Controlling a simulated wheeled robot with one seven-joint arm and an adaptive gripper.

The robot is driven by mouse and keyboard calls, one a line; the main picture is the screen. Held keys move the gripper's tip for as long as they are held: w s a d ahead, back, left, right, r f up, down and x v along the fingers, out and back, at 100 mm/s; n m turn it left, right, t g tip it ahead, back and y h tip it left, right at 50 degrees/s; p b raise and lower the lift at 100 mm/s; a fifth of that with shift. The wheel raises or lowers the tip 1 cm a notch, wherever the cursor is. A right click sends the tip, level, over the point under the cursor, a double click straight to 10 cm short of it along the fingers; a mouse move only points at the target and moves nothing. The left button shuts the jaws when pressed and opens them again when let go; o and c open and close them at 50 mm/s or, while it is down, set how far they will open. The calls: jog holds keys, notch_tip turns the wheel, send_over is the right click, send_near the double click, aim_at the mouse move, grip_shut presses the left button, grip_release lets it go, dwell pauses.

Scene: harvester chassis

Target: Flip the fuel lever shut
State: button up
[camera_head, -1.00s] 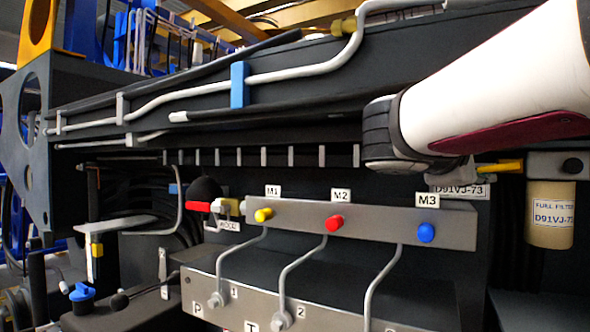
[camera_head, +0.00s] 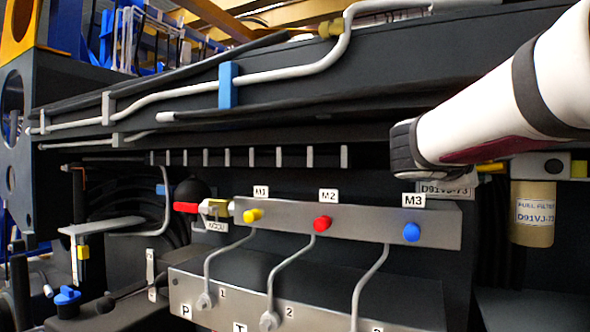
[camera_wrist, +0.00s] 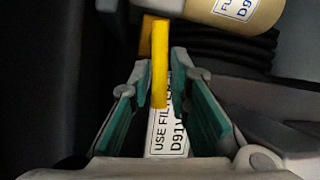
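The yellow fuel lever (camera_wrist: 160,65) shows in the wrist view as a narrow bar running down from the grey valve block beside the fuel filter. My gripper (camera_wrist: 165,112) is open, with its two green-padded fingers on either side of the lever's lower end. Gaps show between the lever and both pads, so it does not look gripped. In the head view only a short yellow piece of the lever (camera_head: 492,167) shows beside the filter head. My arm covers the rest of it and my gripper there.
The tan fuel filter (camera_head: 532,215) hangs right of the lever, and also shows in the wrist view (camera_wrist: 235,12). A white label (camera_wrist: 167,133) lies behind the fingers. Left is a manifold (camera_head: 345,224) with yellow, red and blue caps; pipes run above.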

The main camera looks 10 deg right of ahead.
grip_shut()
jog(key=shift+r+m+y+b, duration=0.3)
jog(key=shift+m+y+b, duration=0.15)
jog(key=shift+m, duration=0.25)
jog(key=o, duration=0.6)
grip_release()
